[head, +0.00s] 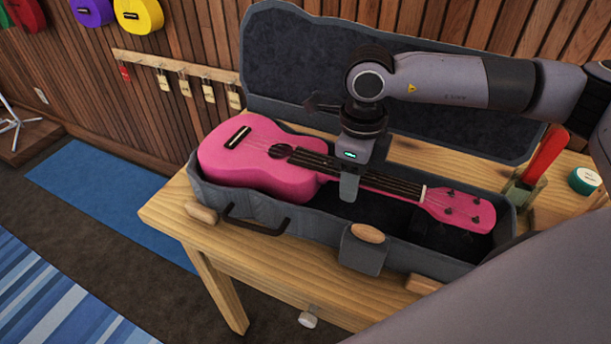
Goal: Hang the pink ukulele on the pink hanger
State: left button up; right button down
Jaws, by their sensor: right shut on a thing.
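The pink ukulele (240,158) lies in an open grey case (265,208) on a wooden table, its body to the left and its headstock (459,208) to the right. My right gripper (350,185) points down at the neck, close to the body, and is shut on the neck. One finger shows in front of the neck; the other is hidden. The ukulele still appears to be within the case. I cannot make out a pink hanger in this view. My left gripper is not in view.
The case lid (310,60) stands open behind. Purple (92,10) and yellow (138,14) ukuleles hang on the slatted wall. A wooden rail (175,66) holds several tags. A red-handled tool (545,155) and a green-and-white round tin (584,180) are at the table's right.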

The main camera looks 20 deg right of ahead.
jog(key=shift+r, duration=0.2)
jog(key=shift+r+p, duration=1.5)
jog(key=shift+r, duration=1.1)
jog(key=shift+r+p, duration=1.5)
jog(key=shift+r, duration=0.85)
